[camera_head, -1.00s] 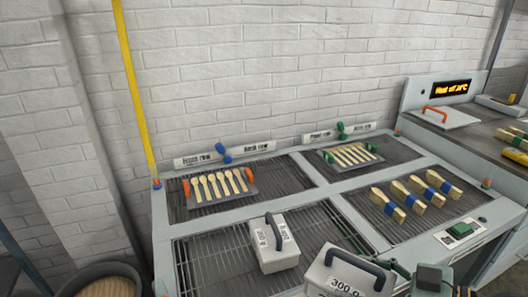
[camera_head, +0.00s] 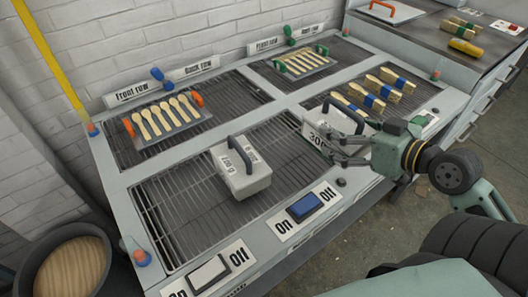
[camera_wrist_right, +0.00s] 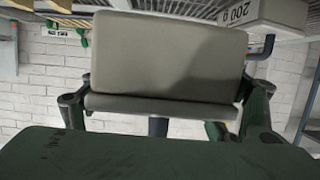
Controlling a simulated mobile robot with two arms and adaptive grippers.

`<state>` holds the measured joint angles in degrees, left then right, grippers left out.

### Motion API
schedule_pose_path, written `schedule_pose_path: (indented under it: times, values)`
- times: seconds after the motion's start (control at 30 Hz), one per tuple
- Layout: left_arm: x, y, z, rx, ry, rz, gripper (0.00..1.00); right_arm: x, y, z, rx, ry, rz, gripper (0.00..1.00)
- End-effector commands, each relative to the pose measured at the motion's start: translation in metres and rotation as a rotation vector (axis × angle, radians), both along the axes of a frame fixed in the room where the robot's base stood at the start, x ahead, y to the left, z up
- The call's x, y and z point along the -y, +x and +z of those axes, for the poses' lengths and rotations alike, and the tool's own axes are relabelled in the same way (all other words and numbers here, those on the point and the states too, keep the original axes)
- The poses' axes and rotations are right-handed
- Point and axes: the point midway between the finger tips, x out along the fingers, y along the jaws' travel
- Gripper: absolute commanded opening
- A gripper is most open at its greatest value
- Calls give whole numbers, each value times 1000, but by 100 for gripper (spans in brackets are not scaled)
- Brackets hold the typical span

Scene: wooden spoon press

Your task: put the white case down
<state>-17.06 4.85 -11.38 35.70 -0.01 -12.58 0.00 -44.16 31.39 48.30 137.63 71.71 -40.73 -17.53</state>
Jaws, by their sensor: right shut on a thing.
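The white case (camera_head: 316,137) marked 300 g, with a dark handle, is in my right gripper (camera_head: 348,150) near the front middle of the grated rack. The gripper's fingers partly cover the case in the head view. In the right wrist view the case (camera_wrist_right: 170,55) fills the middle, with the gripper's fingers on both sides of it. I cannot tell whether its underside touches the rack. A second white case (camera_head: 243,172) with a dark handle stands on the front left grate; it also shows in the right wrist view (camera_wrist_right: 272,14), marked 200 g. My left gripper is out of view.
A tray of wooden spoons (camera_head: 166,122) lies on the back left grate, another tray (camera_head: 301,62) on the back right. Several blue-banded wooden pieces (camera_head: 366,94) lie on the right grate. Bare grate surrounds the second case.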

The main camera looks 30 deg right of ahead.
Motion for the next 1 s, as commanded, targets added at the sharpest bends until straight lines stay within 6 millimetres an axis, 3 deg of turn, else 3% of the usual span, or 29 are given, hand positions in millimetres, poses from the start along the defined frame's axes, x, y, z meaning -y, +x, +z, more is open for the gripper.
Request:
schedule_pose_path:
  times: [0.2,0.6,0.77,1.0]
  values:
    - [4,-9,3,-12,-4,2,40,-17,29,-16,7,4,3,44]
    - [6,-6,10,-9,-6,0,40,-54,93,-61,5,4,2,44]
    - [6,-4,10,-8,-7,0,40,-59,100,-71,2,2,4,44]
    - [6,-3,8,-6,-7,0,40,-59,99,-104,0,2,3,44]
